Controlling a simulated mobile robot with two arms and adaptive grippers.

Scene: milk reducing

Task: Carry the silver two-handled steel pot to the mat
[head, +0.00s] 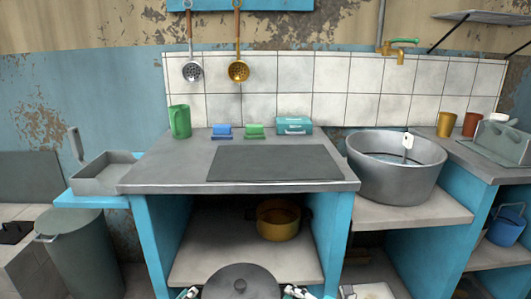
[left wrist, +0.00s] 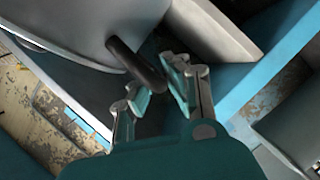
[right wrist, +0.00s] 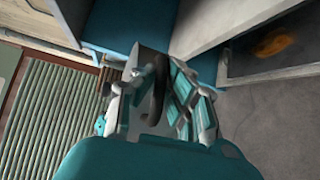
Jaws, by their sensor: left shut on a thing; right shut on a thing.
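My left gripper (head: 187,293) is shut on one dark handle, and the pot's wall (left wrist: 75,22) and that handle (left wrist: 135,62) show in the left wrist view. My right gripper (head: 298,292) is shut on the opposite handle (right wrist: 158,98). The dark grey mat (head: 274,163) lies flat and bare on the counter, beyond the pot and higher in the picture.
On the grey counter (head: 165,174), a green mug (head: 180,122), blue and green sponges and a teal box (head: 294,125) stand behind the mat. A large metal basin (head: 395,180) is to the right. A brass pot (head: 278,222) sits on the shelf below.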

